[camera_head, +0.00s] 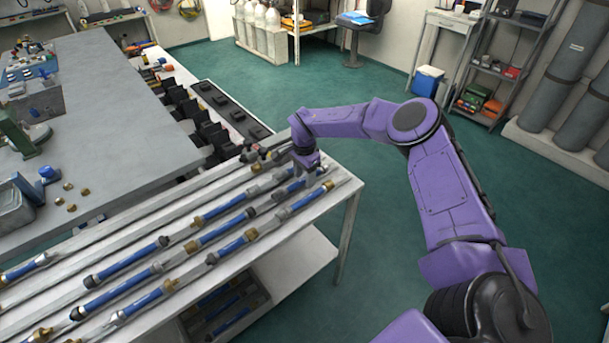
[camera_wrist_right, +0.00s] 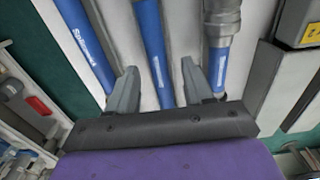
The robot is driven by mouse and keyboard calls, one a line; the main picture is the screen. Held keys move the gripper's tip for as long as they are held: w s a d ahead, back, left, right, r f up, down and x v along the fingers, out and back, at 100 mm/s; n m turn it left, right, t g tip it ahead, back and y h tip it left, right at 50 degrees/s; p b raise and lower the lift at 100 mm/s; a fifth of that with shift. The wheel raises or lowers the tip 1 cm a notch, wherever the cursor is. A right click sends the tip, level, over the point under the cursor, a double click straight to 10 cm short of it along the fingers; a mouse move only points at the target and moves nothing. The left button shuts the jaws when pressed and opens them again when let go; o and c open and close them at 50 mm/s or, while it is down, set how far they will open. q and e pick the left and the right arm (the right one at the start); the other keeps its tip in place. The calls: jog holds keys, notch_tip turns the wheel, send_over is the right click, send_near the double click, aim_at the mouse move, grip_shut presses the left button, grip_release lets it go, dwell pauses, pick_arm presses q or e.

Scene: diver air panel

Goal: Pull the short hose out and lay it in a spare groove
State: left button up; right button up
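Several blue hoses with grey or brass end fittings lie in parallel grooves on the light grooved bench; one of them (camera_head: 240,242) is on the near side. I cannot tell which is the short hose. My right gripper (camera_head: 304,166) is low over the hoses at the bench's far right end. In the right wrist view its fingers (camera_wrist_right: 160,88) are open, with a blue hose (camera_wrist_right: 152,45) between them and gaps on both sides. Another blue hose (camera_wrist_right: 85,45) lies left, and one with a grey coupling (camera_wrist_right: 221,30) lies right. Bare grooves (camera_head: 150,207) show along the back. My left gripper is not in view.
A grey worktop (camera_head: 110,110) with fittings stands behind the bench. Dark blocks and black trays (camera_head: 230,108) sit beyond the bench. A lower shelf (camera_head: 295,265) holds more blue pieces. Open green floor (camera_head: 345,215) lies to the right.

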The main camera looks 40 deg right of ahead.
notch_tip(320, 180, up, 10)
jog(key=b, duration=0.2)
jog(key=shift+r, duration=0.25)
